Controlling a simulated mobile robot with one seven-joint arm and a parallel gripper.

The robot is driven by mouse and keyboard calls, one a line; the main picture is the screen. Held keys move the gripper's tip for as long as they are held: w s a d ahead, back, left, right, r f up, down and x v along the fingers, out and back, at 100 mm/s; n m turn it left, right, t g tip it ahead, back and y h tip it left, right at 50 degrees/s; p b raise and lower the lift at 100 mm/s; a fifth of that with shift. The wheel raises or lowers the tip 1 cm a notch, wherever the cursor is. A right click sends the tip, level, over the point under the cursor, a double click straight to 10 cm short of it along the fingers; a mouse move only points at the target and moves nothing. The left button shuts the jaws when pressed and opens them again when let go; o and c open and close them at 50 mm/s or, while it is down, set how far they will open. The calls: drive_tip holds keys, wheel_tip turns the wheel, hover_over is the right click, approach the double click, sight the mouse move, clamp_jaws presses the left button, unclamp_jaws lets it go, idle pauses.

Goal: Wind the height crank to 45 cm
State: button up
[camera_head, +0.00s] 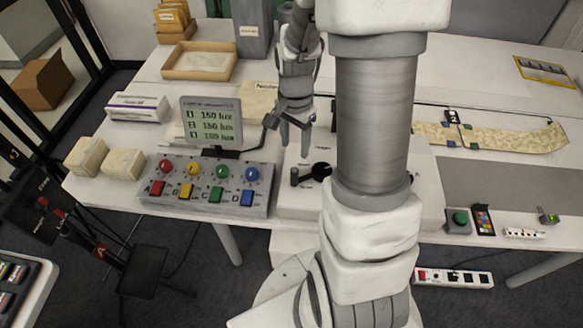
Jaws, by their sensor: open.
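A black crank-like handle (310,173) lies on the white box-like base (290,205) right of the control panel. It has a round dark end at the right and a small knob at the left; I take it for the height crank. My gripper (295,141) points down, open and empty, behind and above the handle in the picture, apart from it. My arm covers the area just right of the handle. I cannot make out any height reading in centimetres.
A grey panel (205,197) with coloured knobs and buttons stands left of the handle. Behind it a display (211,122) shows three rows of lux values. A long patterned strip (505,140) lies at the right.

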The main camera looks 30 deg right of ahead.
sight(294, 170)
wheel_tip(294, 170, down, 13)
drive_tip(key=shift+r+b, duration=0.2)
drive_tip(key=shift+b, duration=0.3)
clamp_jaws()
